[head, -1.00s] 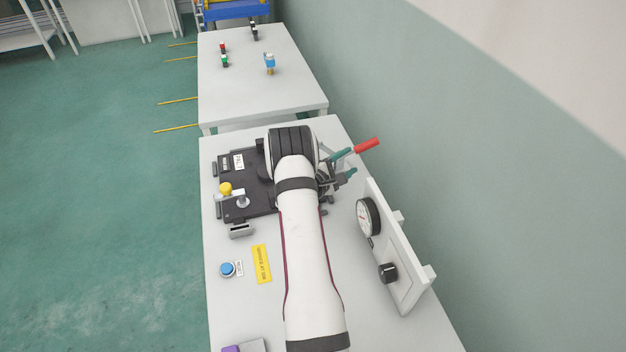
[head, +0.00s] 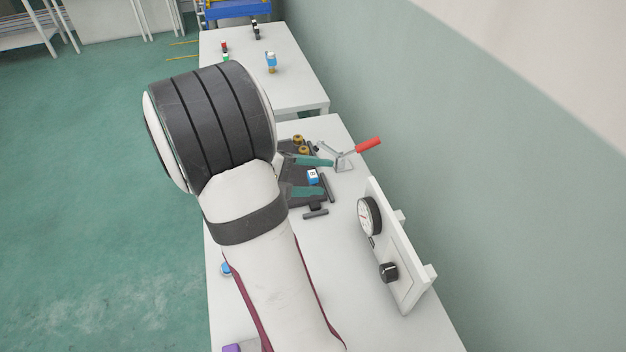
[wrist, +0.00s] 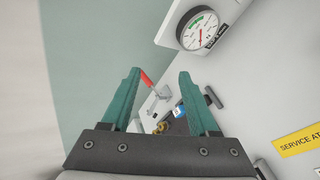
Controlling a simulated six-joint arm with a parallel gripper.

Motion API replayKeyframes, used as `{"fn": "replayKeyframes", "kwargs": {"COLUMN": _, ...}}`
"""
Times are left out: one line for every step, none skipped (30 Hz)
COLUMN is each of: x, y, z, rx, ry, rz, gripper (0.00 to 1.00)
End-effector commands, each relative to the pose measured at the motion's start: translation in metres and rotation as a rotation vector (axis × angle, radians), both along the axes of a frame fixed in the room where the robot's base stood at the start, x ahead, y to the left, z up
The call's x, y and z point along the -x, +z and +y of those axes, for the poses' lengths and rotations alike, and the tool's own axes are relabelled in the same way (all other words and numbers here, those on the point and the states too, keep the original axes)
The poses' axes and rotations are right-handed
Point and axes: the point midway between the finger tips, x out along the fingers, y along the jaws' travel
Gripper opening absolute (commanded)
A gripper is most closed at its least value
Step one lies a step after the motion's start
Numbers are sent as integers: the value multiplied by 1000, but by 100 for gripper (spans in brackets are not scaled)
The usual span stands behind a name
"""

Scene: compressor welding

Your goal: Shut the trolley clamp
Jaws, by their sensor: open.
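The trolley clamp (head: 342,163) is a small grey metal lever clamp on the white table. Its red handle (head: 368,145) slants up to the right. In the wrist view the red handle (wrist: 148,80) and clamp base (wrist: 156,101) show between my fingers, some way beyond them. My gripper (head: 327,177) has teal fingers spread apart with nothing between them. It is to the left of the clamp in the head view, and its fingers (wrist: 159,73) are apart in the wrist view too.
A white panel (head: 402,270) with a pressure gauge (head: 369,216) and black knob (head: 388,272) stands on the right, near the wall. A second white table (head: 295,80) stands behind.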

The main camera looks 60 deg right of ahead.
Motion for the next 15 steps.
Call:
{"fn": "replayKeyframes", "kwargs": {"x": 1, "y": 2, "z": 7, "rx": -10, "ry": -7, "rz": -13, "gripper": 61}}
{"fn": "replayKeyframes", "kwargs": {"x": 1, "y": 3, "z": 10, "rx": -15, "ry": -12, "rz": -21, "gripper": 61}}
{"fn": "replayKeyframes", "kwargs": {"x": 2, "y": 3, "z": 13, "rx": -22, "ry": -18, "rz": -28, "gripper": 61}}
{"fn": "replayKeyframes", "kwargs": {"x": 2, "y": 3, "z": 15, "rx": -26, "ry": -21, "rz": -31, "gripper": 61}}
{"fn": "replayKeyframes", "kwargs": {"x": 3, "y": 3, "z": 16, "rx": -29, "ry": -23, "rz": -34, "gripper": 61}}
{"fn": "replayKeyframes", "kwargs": {"x": 3, "y": 4, "z": 18, "rx": -30, "ry": -26, "rz": -36, "gripper": 61}}
{"fn": "replayKeyframes", "kwargs": {"x": 3, "y": 4, "z": 18, "rx": -32, "ry": -26, "rz": -38, "gripper": 61}}
{"fn": "replayKeyframes", "kwargs": {"x": 3, "y": 4, "z": 18, "rx": -33, "ry": -28, "rz": -38, "gripper": 61}}
{"fn": "replayKeyframes", "kwargs": {"x": 3, "y": 4, "z": 18, "rx": -33, "ry": -28, "rz": -38, "gripper": 61}}
{"fn": "replayKeyframes", "kwargs": {"x": 3, "y": 4, "z": 18, "rx": -32, "ry": -27, "rz": -37, "gripper": 61}}
{"fn": "replayKeyframes", "kwargs": {"x": 3, "y": 3, "z": 18, "rx": -32, "ry": -27, "rz": -37, "gripper": 61}}
{"fn": "replayKeyframes", "kwargs": {"x": 3, "y": 4, "z": 18, "rx": -32, "ry": -27, "rz": -37, "gripper": 61}}
{"fn": "replayKeyframes", "kwargs": {"x": 3, "y": 3, "z": 18, "rx": -32, "ry": -27, "rz": -37, "gripper": 59}}
{"fn": "replayKeyframes", "kwargs": {"x": 3, "y": 4, "z": 19, "rx": -32, "ry": -28, "rz": -38, "gripper": 54}}
{"fn": "replayKeyframes", "kwargs": {"x": 4, "y": 5, "z": 23, "rx": -40, "ry": -33, "rz": -49, "gripper": 46}}
